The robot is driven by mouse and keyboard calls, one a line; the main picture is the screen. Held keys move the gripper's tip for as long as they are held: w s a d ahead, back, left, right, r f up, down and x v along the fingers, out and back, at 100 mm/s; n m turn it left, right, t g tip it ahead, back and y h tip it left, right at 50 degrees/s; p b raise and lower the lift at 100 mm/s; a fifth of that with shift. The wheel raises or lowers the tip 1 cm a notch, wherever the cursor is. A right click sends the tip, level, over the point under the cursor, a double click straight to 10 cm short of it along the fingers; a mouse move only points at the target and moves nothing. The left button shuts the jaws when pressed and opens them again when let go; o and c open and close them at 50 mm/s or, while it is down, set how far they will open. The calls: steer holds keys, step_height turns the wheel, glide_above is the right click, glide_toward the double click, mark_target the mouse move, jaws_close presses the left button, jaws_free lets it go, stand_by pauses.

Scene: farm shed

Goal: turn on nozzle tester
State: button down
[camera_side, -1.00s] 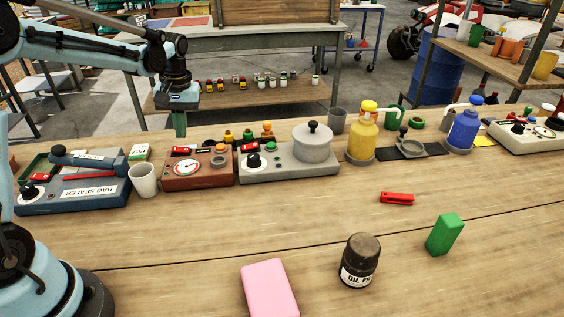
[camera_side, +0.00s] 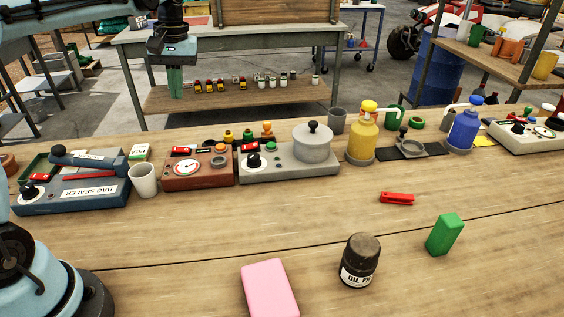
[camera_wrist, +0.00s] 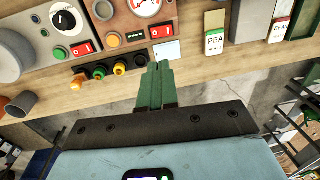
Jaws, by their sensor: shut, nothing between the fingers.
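No label I can read says nozzle tester. A red-brown box (camera_side: 215,181) with a round white gauge (camera_side: 187,168), an orange button (camera_side: 220,148) and a red rocker switch (camera_side: 182,150) stands on the bench. It also shows at the top of the wrist view (camera_wrist: 125,22), where its red switch (camera_wrist: 162,31) is beside a dark strip. I cannot tell the switch's position. My gripper (camera_side: 175,95) has green fingers, shut and empty, raised behind and above this box. In the wrist view the fingertips (camera_wrist: 159,66) point towards the box's back edge, apart from it.
A grey pot unit (camera_side: 320,170) with its own red switch stands right of the box. A white cup (camera_side: 144,181) and the bag sealer (camera_side: 75,199) are left. Several coloured knobbed pieces (camera_wrist: 99,71) stand behind the units. The front bench has free room.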

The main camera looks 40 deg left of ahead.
mark_target(178, 148)
steer(key=shift+r+g+y, duration=0.1)
steer(key=shift+g+y, duration=0.3)
steer(key=shift+a, duration=0.1)
steer(key=f, duration=0.4)
steer(key=s+a+f, duration=0.1)
steer(key=f, duration=0.4)
steer(key=s+f, duration=0.1)
steer(key=f, duration=0.3)
steer(key=shift+a+f, duration=0.4)
steer(key=shift+s+a+f+t+h, duration=0.1)
steer(key=shift+a+f+t+h, duration=0.05)
steer(key=shift+f+t+h, duration=0.25)
